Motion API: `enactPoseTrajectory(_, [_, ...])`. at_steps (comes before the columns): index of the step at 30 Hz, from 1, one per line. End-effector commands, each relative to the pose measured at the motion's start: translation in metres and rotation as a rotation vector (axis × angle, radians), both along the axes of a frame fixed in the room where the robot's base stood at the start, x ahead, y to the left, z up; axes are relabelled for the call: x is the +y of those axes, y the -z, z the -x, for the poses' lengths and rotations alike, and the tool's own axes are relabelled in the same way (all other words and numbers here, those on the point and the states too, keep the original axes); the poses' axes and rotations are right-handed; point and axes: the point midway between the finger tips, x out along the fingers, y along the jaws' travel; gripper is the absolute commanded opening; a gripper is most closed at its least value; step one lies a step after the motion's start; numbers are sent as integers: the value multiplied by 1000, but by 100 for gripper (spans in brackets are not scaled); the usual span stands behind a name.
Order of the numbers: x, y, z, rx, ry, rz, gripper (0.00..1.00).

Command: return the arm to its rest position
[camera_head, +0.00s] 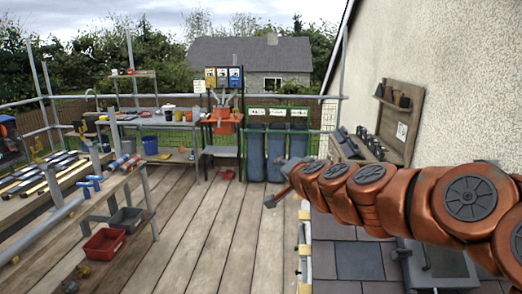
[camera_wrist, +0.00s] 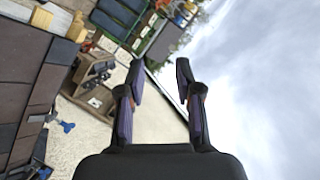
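My orange arm reaches in from the right edge of the head view, and its far end is near the middle of the picture, above the deck and the roof edge. The gripper's fingers cannot be made out clearly there. In the wrist view my gripper (camera_wrist: 159,72) shows two dark fingers spread apart with nothing between them. The wrist picture is tilted, with sky on its right and the tiled roof (camera_wrist: 22,95) on its left. No tile is in the gripper.
Dark roof tiles (camera_head: 360,261) lie below the arm, beside the rough wall (camera_head: 455,60). A wooden shelf rack (camera_head: 402,122) stands on the wall. Blue bins (camera_head: 276,152) stand at the back. A red tray (camera_head: 104,243) sits at left. The middle deck (camera_head: 205,235) is clear.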

Motion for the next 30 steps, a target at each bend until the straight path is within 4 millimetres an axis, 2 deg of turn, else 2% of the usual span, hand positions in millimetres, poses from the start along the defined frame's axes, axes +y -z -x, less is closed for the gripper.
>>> enactPoseTrajectory(4, [37, 9, 58, 55, -216, 112, 34])
enactPoseTrajectory(6, [49, 25, 88, 104, -309, 174, 34])
enactPoseTrajectory(11, [54, 68, 162, 251, -484, 324, 34])
enactPoseTrajectory(14, [42, 101, 211, 374, -565, 421, 34])
enactPoseTrajectory(17, [21, 132, 260, 513, -621, 507, 34])
enactPoseTrajectory(21, [-19, 169, 328, 724, -663, 608, 34])
enactPoseTrajectory(27, [-79, 199, 417, 1022, -665, 698, 34])
enactPoseTrajectory(30, [-100, 206, 451, 1136, -655, 717, 34])
